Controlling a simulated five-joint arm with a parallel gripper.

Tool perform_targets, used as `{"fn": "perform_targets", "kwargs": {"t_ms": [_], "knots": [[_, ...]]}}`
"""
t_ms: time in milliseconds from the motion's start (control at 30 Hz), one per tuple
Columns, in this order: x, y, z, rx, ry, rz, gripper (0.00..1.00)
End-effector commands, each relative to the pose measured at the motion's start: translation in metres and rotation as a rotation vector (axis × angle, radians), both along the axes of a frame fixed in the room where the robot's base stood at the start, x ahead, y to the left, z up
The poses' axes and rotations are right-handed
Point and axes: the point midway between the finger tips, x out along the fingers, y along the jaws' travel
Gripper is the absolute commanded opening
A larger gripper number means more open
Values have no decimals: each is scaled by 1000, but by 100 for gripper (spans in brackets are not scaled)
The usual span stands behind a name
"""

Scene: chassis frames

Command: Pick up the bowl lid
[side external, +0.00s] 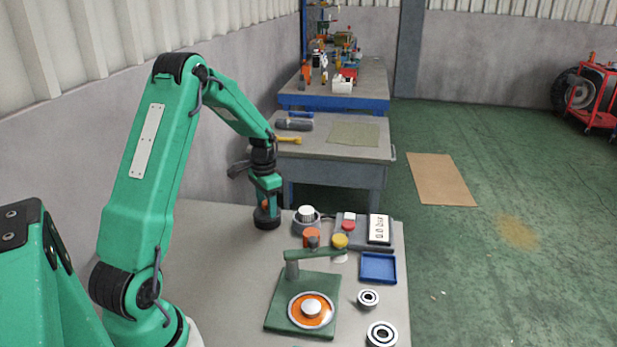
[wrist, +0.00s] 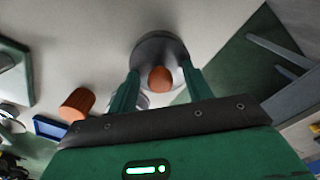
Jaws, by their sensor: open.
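The bowl lid appears to be a dark grey round piece with an orange-brown knob. It is below my gripper (side external: 264,200) in the side external view, on the table's far left part, where the lid (side external: 267,221) shows dark. In the wrist view the lid (wrist: 159,50) is at the centre, its knob between the two green fingers of my gripper (wrist: 163,72). The fingers are open, with a gap visible on each side of the knob. The lid's near edge is partly hidden by my gripper. I cannot tell whether a bowl lies under it.
To the right stand a grey round container with a white ribbed top (side external: 306,216), an orange cylinder (side external: 311,238) and a green press (side external: 302,290). A blue tray (side external: 378,267), bearing rings (side external: 381,334) and a control box (side external: 362,230) are further right. The table's left part is clear.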

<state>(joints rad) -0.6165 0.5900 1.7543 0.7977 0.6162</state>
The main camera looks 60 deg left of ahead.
Motion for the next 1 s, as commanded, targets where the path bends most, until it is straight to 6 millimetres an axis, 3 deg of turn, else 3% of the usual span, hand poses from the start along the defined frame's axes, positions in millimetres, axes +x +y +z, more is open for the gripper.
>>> {"fn": "perform_targets", "kwargs": {"t_ms": [300,567,1000], "knots": [[0,0,0,0,0,0,50],[0,0,0,0,0,0,0],[1,1,7,2,-3,0,0]]}}
